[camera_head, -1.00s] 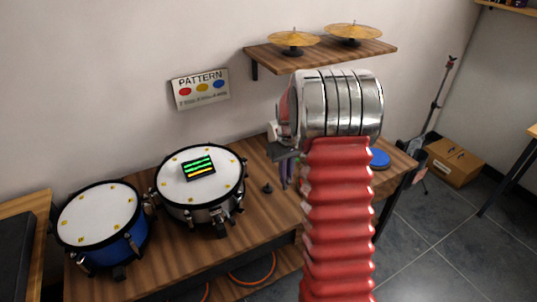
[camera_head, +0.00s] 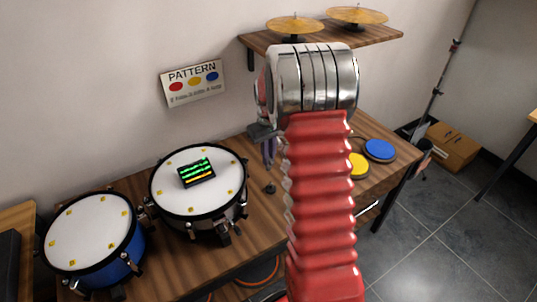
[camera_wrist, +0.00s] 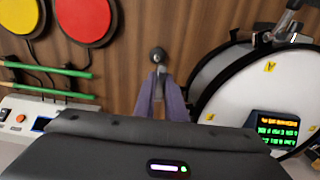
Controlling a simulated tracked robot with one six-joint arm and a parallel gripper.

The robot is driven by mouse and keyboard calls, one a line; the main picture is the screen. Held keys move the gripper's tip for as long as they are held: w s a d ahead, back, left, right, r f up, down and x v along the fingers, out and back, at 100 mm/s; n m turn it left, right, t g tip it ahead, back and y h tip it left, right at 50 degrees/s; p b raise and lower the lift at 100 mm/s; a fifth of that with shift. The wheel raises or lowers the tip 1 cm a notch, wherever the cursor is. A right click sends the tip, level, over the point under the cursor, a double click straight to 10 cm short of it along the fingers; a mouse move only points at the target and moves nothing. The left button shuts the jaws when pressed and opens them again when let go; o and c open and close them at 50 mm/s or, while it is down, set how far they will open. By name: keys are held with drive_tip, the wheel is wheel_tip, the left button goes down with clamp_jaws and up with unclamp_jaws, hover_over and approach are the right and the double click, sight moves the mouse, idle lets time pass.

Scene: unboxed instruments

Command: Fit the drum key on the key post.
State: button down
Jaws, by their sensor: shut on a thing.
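In the head view my gripper (camera_head: 269,152) hangs over the table beside the white drum, its purple fingers pointing down. The key post (camera_head: 270,188) is a small dark post on a round base, standing on the wood just below the fingertips. In the wrist view my gripper (camera_wrist: 160,95) is shut on the drum key (camera_wrist: 159,82), a small grey metal piece between the fingers. The key post (camera_wrist: 158,54) shows just beyond the key's end. I cannot tell whether key and post touch. The key is too small to make out in the head view.
The white drum (camera_head: 197,185) with a lit display (camera_head: 197,172) stands close left of the post, a blue drum (camera_head: 92,235) farther left. Yellow (camera_head: 357,166) and blue (camera_head: 379,149) pads lie right. Green sticks (camera_wrist: 50,80) show in the wrist view. A cymbal shelf (camera_head: 320,38) hangs above.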

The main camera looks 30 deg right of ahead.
drive_tip(key=shift+s+d, duration=0.15)
drive_tip(key=shift+d, duration=0.2)
drive_tip(key=shift+f, duration=0.1)
drive_tip(key=shift+s+f, duration=0.1)
hover_over(271, 183)
drive_tip(key=shift+w+d+f, duration=0.1)
drive_tip(key=shift+f, duration=1)
drive_tip(key=shift+w+f, duration=0.1)
drive_tip(key=shift+f, duration=0.95)
drive_tip(key=shift+s+f, duration=0.15)
drive_tip(key=shift+f, duration=1.4)
idle(0.5)
drive_tip(key=shift+r, duration=0.15)
idle(0.4)
drive_tip(key=c, duration=1.7)
unclamp_jaws()
drive_tip(key=shift+c, duration=0.2)
drive_tip(key=shift+r, duration=0.15)
